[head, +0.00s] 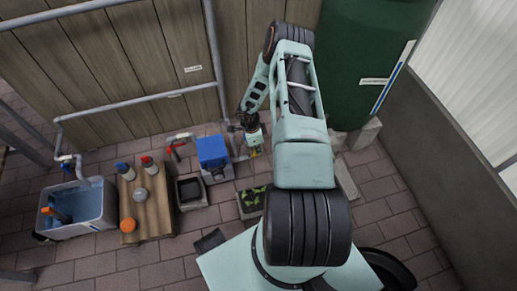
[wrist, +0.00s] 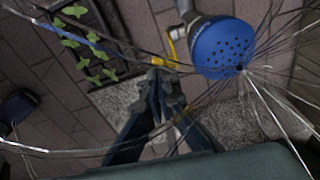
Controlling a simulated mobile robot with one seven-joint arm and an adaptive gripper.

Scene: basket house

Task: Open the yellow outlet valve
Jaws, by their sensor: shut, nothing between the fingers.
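The yellow outlet valve (wrist: 166,62) shows in the wrist view on a grey pipe fitting, left of a round blue perforated head (wrist: 222,46). My gripper (wrist: 165,84) is in the lower middle of that view, with its fingers together and nothing held. Its fingertips are just below the yellow lever in the picture; I cannot tell whether they touch it. In the head view my gripper (head: 253,142) is low beside the blue box (head: 212,152), near the wall. The valve is small and partly hidden there.
Thin dark and pale strands cross the wrist view. A planter with green leaves (wrist: 88,42) stands at its upper left. In the head view, a red-handled tap (head: 175,150), a wooden board (head: 150,195), a water tub (head: 75,208) and a green tank (head: 365,50) surround the paving.

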